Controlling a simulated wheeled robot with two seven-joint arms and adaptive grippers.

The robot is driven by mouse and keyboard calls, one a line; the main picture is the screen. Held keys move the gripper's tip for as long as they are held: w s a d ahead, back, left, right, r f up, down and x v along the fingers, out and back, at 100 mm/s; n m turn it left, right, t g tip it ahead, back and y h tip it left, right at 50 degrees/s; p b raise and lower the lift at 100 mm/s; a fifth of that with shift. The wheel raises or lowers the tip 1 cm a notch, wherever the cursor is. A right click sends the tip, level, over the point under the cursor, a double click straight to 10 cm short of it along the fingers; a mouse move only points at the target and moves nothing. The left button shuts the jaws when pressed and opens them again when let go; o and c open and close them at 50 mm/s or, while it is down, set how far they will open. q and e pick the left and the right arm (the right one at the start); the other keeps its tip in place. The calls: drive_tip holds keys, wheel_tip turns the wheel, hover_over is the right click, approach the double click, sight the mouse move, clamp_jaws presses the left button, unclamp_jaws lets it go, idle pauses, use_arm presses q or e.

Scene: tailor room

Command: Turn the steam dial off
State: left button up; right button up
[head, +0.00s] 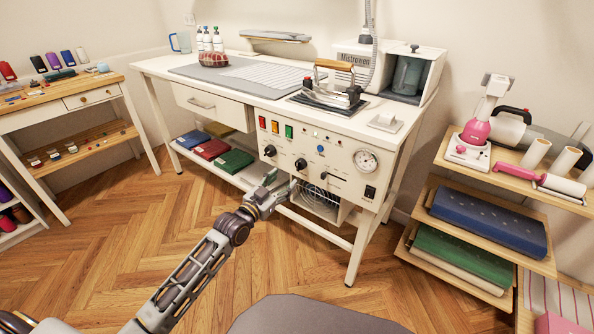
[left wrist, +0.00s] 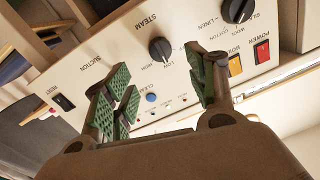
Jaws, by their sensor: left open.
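The steam dial (left wrist: 160,50) is a round black knob on the cream front panel, marked STEAM, with LOW and HIGH legible beside it. Its pointer setting is too small to read surely. In the head view the steam dial (head: 300,164) is the middle black knob, above my left gripper (head: 279,186). My left gripper (left wrist: 167,78) is open and empty. In the left wrist view its green-padded fingers stand on either side of the dial in the picture, with the dial showing beyond them. No contact is visible. My right gripper is not in view.
Another black dial (head: 270,150) sits left of the steam dial. Red, amber and green switches (head: 275,127) are above, a gauge (head: 366,161) at right. An iron (head: 333,90) rests on the ironing table (head: 152,67). Folded cloths (head: 212,149) lie on the lower shelf.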

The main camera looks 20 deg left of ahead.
sight(298, 167)
use_arm(q)
drive_tip(key=shift+b+x, duration=1.55)
drive_tip(key=shift+x, duration=2.95)
drive_tip(key=shift+w+d, duration=0.1)
drive_tip(key=shift+w, duration=0.2)
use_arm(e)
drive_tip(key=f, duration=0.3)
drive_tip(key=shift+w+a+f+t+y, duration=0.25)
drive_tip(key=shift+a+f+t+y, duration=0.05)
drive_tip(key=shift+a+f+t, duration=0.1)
use_arm(q)
drive_tip(key=c, duration=1)
drive_tip(key=shift+c, duration=0.2)
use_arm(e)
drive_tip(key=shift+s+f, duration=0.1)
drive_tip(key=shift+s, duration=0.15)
